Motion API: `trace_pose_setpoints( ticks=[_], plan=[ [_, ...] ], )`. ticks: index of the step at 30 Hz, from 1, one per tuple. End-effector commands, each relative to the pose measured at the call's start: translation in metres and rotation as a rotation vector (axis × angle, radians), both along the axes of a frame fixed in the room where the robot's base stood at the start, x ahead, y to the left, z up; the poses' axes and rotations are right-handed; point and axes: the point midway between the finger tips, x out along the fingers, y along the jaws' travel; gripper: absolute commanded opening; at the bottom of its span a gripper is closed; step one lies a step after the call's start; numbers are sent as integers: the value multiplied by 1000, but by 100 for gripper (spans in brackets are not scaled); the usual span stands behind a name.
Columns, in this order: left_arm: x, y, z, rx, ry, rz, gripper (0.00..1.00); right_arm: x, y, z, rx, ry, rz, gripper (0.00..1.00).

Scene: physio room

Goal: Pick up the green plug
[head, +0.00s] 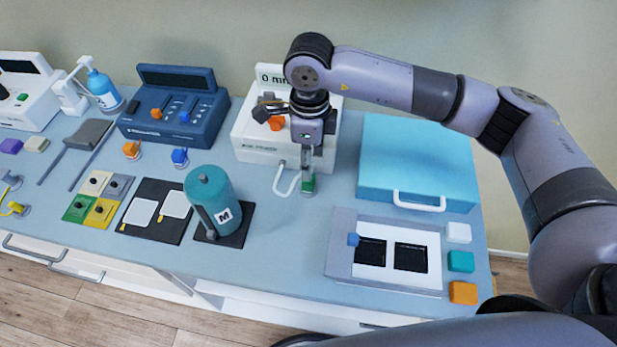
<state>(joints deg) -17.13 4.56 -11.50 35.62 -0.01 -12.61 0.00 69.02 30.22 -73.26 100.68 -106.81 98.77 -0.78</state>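The green plug (309,185) is a small green block near the front of the white device (256,151), on the blue-grey tabletop. My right arm reaches in from the right, and my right gripper (308,165) points down directly above the plug. Its fingers appear nearly edge-on, with their tips at or just above the green block. I cannot tell whether they touch or clasp it. The gripper hides part of the white device. My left gripper is not in view.
A white curved cable or handle (285,182) lies close left of the plug. A teal case (415,150) stands to the right, and a grey tray (341,262) lies in front of it. A teal cylinder marked M (210,190) stands to the left. Clear tabletop lies between cylinder and tray.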

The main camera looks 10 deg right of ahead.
Motion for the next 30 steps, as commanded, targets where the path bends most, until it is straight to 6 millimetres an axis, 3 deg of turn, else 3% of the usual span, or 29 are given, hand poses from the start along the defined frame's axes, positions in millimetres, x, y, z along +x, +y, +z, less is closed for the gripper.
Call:
trace_pose_setpoints(
  ticks=[4,11,16,21,30],
  plan=[
    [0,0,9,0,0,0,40,-1,0,-23,-1,4,-1,47],
    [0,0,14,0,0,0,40,0,0,-39,0,1,0,47],
    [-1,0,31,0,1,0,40,1,1,-61,-1,5,-1,47],
    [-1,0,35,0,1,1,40,2,1,-84,-1,1,-1,47],
    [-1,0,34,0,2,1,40,3,1,-88,1,0,1,45]
  ],
)
